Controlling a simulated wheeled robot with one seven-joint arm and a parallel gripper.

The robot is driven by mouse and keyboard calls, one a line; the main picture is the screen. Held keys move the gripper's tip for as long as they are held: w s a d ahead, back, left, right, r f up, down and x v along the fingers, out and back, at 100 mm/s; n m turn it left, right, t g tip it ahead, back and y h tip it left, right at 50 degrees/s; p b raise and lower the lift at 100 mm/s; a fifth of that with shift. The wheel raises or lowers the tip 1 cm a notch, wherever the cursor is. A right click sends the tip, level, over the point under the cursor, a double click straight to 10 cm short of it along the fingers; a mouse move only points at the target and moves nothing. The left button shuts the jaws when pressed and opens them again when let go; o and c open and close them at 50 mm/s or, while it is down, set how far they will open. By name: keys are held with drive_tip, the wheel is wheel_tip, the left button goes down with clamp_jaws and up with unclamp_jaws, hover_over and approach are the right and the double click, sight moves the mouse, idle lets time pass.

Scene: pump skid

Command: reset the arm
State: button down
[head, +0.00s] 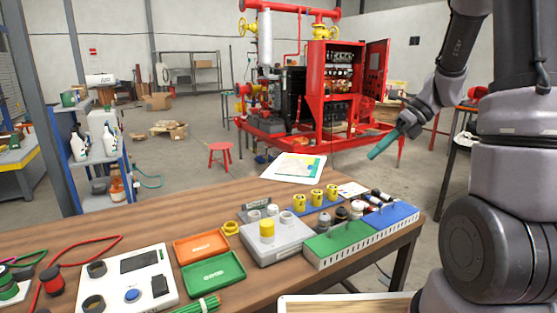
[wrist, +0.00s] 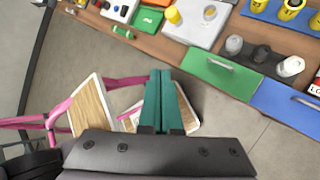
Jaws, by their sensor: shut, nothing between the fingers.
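My gripper (head: 372,155) is at the end of my raised arm, in the right half of the head view. Its long teal fingers point down and to the left, in the air beyond the far right end of the wooden table. In the wrist view my gripper (wrist: 160,74) shows from behind with its teal fingers together and nothing between them. It appears apart from everything on the table.
The wooden table (head: 150,231) holds a green bin (head: 338,244), a blue bin (head: 392,216), a grey case (head: 277,250), orange and green trays and a white device (head: 128,280). A red pump skid (head: 335,90) and red stool (head: 220,148) stand beyond. Floor between is mostly clear.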

drive_tip(key=s+a+r+n+t+h, duration=0.1)
drive_tip(key=s+r+n+t+h, duration=0.5)
drive_tip(key=s+r+n, duration=0.8)
drive_tip(key=shift+s+r+n+t+h, duration=0.3)
drive_tip(key=shift+n+t, duration=0.5)
drive_tip(key=shift+n, duration=3.5)
drive_tip(key=shift+w+a, duration=0.1)
drive_tip(key=shift+a, duration=0.1)
